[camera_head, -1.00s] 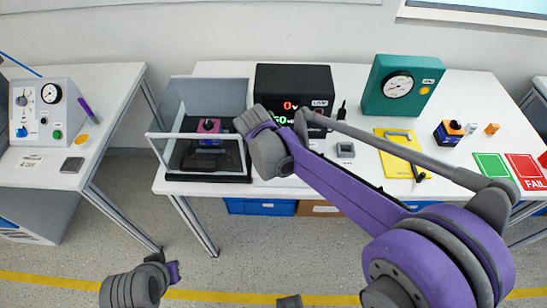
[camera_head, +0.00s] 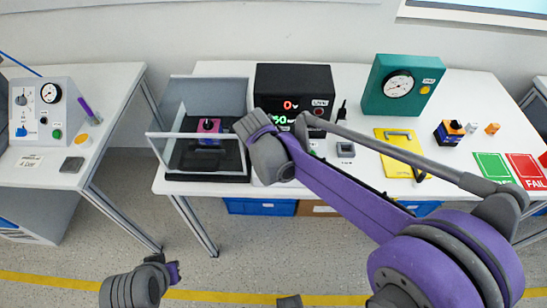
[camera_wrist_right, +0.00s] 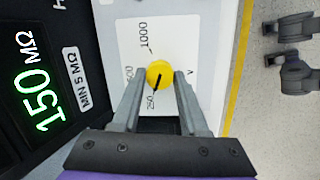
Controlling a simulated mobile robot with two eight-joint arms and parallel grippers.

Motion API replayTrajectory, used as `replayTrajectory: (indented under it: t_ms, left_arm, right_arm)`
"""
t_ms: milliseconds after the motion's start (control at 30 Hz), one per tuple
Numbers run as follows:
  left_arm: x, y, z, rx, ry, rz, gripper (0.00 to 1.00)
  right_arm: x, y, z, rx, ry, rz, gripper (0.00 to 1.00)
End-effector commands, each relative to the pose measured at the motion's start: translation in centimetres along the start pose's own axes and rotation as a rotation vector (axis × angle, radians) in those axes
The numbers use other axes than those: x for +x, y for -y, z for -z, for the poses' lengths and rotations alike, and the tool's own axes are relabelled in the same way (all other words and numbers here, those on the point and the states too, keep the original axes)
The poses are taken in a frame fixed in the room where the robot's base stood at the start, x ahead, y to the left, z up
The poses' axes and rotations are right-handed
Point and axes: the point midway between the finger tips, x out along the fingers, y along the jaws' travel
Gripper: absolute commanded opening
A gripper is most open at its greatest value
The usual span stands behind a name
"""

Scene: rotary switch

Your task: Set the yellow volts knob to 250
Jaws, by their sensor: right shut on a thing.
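The yellow volts knob (camera_wrist_right: 159,74) sits on a white dial plate (camera_wrist_right: 165,38) in the right wrist view. Its black pointer line aims down and slightly left, at the 250 label. The 1000 label is near the top of the plate. My right gripper (camera_wrist_right: 160,77) has a finger on each side of the knob and is shut on it. In the head view the knob is hidden behind my right wrist (camera_head: 268,155), in front of the black tester (camera_head: 293,80). My left gripper (camera_head: 172,272) is low at the left, away from the tables; its jaws are unclear.
The tester display reads 150 MΩ in green in the wrist view. A clear-walled box (camera_head: 208,97) holding a pink-topped part (camera_head: 208,126) stands left of the tester.

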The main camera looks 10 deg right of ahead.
Motion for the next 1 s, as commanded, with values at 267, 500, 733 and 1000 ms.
replayTrajectory:
  t_ms: [267, 500, 733, 1000]
  left_arm:
    - [0.0, 0.0, 0.0, 0.000, 0.000, 0.000, 0.00]
    - [0.0, 0.0, 0.0, 0.000, 0.000, 0.000, 0.00]
    - [-0.4, 0.0, 0.2, 0.000, -0.002, 0.000, 0.00]
    - [-0.9, 0.0, 0.6, 0.000, -0.003, 0.000, 0.00]
  right_arm:
    - [0.0, 0.0, 0.0, 0.000, 0.000, 0.000, 0.73]
    - [-0.2, 0.0, 0.0, 0.000, 0.000, 0.000, 0.73]
    - [-3.5, 0.0, 0.0, -0.003, -0.001, 0.000, 0.73]
    - [-8.7, 0.0, 0.0, -0.001, 0.000, -0.001, 0.73]
